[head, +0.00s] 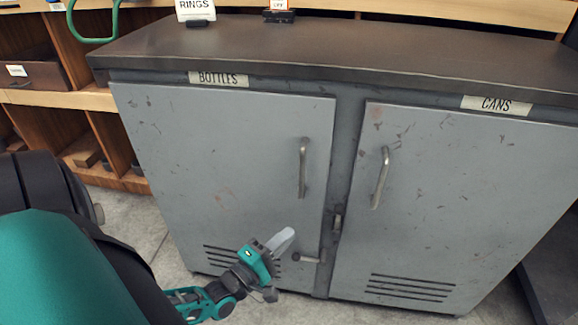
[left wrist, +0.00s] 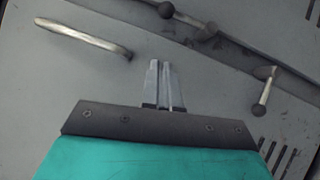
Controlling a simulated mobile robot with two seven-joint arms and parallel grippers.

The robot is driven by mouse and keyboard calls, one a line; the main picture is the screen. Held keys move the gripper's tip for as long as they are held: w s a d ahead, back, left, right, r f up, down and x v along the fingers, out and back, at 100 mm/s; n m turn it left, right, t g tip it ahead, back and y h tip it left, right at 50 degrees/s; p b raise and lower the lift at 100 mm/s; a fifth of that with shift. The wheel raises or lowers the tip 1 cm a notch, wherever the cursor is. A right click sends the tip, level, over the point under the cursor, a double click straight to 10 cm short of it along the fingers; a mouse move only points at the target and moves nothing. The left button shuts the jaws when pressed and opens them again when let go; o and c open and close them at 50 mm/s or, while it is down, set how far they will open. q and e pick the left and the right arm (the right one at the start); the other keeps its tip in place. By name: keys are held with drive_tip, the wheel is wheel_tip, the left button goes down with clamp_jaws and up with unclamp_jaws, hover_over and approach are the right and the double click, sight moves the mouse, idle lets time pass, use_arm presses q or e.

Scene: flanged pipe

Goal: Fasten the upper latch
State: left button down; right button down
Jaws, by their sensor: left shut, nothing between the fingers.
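The upper latch (head: 337,220) is a small metal lever on the strip between the two cabinet doors, lying nearly upright along the gap. It shows at the top of the left wrist view (left wrist: 190,20) with a dark round knob. A lower latch (head: 308,258) lies about level across the left door's right edge; it also shows in the left wrist view (left wrist: 265,88). My left gripper (head: 284,240) is shut and empty in front of the left door, left of the upper latch and apart from it. The fingertips (left wrist: 160,64) point toward the gap. My right gripper is out of view.
The grey left door (head: 215,150) and right door (head: 450,200) look closed, each with a bar handle: left (head: 303,168), right (head: 380,178). The dark cabinet top (head: 330,50) overhangs them. Wooden shelves (head: 100,100) stand at the left.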

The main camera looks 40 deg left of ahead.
sight(338, 214)
use_arm(q)
drive_tip(key=w+d+r+b, duration=0.1)
drive_tip(key=w+d, duration=0.2)
drive_tip(key=w, duration=0.7)
drive_tip(key=shift+r+b, duration=0.3)
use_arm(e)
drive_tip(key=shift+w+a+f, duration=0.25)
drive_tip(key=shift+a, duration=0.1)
use_arm(q)
drive_tip(key=shift+d, duration=0.1)
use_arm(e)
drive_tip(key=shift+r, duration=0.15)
